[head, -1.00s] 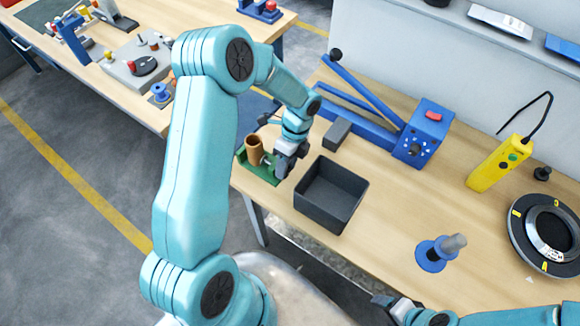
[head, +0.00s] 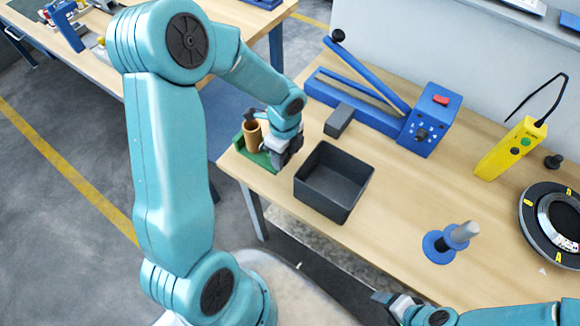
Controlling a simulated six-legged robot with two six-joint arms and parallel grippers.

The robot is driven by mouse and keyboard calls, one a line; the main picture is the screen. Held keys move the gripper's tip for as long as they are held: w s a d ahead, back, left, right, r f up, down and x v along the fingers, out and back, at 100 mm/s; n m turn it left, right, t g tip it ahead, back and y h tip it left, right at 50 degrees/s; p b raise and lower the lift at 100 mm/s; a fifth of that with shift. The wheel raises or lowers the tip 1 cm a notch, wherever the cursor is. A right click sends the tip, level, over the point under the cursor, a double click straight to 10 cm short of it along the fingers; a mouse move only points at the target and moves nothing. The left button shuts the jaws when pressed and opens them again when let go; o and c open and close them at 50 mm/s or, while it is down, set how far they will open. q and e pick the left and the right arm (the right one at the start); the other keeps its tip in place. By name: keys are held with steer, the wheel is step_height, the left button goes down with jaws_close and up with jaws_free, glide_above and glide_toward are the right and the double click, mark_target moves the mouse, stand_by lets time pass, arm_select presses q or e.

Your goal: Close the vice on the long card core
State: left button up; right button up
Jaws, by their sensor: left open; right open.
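The long card core (head: 252,137) is a brown tube standing upright in the green vice (head: 246,158) at the left edge of the near workbench. My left gripper (head: 272,142) is at the vice, close to the right side of the core, pointing down and open. The arm hides part of the vice, and I cannot tell whether the fingers touch it. My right gripper (head: 385,300) is low at the bottom edge of the view, away from the vice, and open.
A dark open bin (head: 333,182) stands right of the vice, with a small grey block (head: 338,120) behind it. A blue lever tool (head: 420,125), a yellow pendant (head: 508,149), a blue spindle stand (head: 442,243) and a black ring (head: 552,222) are further right.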

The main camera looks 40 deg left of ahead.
arm_select(q)
steer(key=shift+w, duration=0.15)
steer(key=shift+a, duration=0.1)
steer(key=t+b, duration=0.1)
steer(key=b, duration=0.1)
steer(key=t+b, duration=0.1)
steer(key=b, duration=0.2)
steer(key=t+b, duration=0.1)
steer(key=b, duration=0.2)
steer(key=shift+s+f, duration=0.35)
steer(key=shift+s, duration=0.05)
steer(key=shift+r+t, duration=0.2)
steer(key=shift+t, duration=0.2)
steer(key=shift+s+r, duration=0.1)
steer(key=shift+r, duration=0.05)
steer(key=t+b, duration=0.1)
steer(key=b, duration=0.3)
steer(key=f+t+b, duration=0.1)
steer(key=t+b, duration=0.1)
steer(key=b, duration=0.2)
steer(key=shift+s+f+y, duration=0.1)
steer(key=shift+s+y, duration=0.25)
steer(key=shift+y, duration=0.05)
steer(key=shift+b, duration=0.45)
steer(key=shift+r+t, duration=0.3)
steer(key=shift+r, duration=0.1)
